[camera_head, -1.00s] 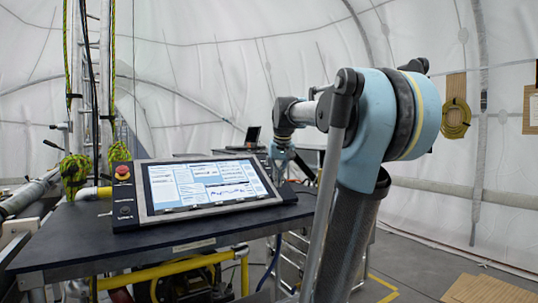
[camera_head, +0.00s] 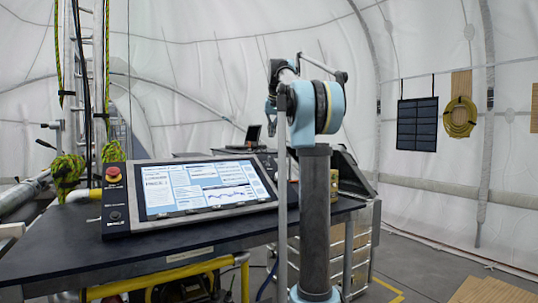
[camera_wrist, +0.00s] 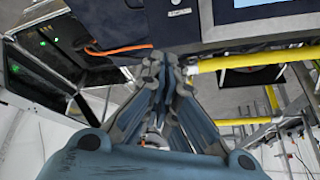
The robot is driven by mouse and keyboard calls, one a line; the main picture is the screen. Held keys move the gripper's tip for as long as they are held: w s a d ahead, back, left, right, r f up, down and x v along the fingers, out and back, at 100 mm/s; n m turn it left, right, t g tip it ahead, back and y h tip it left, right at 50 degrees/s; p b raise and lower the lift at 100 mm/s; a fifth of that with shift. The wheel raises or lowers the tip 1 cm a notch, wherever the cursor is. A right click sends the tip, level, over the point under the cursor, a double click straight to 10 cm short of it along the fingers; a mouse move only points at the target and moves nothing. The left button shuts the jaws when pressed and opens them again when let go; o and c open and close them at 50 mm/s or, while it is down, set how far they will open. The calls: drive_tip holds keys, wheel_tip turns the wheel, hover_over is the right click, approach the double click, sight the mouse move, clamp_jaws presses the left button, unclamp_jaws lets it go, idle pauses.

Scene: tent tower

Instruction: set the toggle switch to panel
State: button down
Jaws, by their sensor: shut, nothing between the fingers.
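The control console (camera_head: 124,229) stands tilted on the dark table, with a lit screen (camera_head: 205,190). Its left strip has a red mushroom button (camera_head: 113,175) and, lower, a small dark round control (camera_head: 115,215) over a pale label. I cannot tell whether this control is the toggle switch, nor its setting. In the wrist view, my gripper (camera_wrist: 166,62) is shut and empty, with its fingertips just below the dark edge of the console or table. In the head view, my arm stands right of the console.
The table (camera_head: 60,250) has bare room in front of the console. A yellow tube (camera_wrist: 250,57) and an orange cable (camera_wrist: 115,48) run near my gripper in the wrist view. A dark box (camera_wrist: 50,55) with green lights is at left. Green-yellow ropes (camera_head: 68,175) hang at left.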

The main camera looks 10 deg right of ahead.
sight(269, 159)
drive_tip(key=shift+a, duration=0.15)
drive_tip(key=x, duration=1)
drive_tip(key=shift+a, duration=0.15)
drive_tip(key=shift+s+f, duration=0.1)
drive_tip(key=shift+s, duration=0.9)
drive_tip(key=shift+s+a+f, duration=0.15)
drive_tip(key=shift+s+f, duration=0.05)
drive_tip(key=shift+s, duration=0.8)
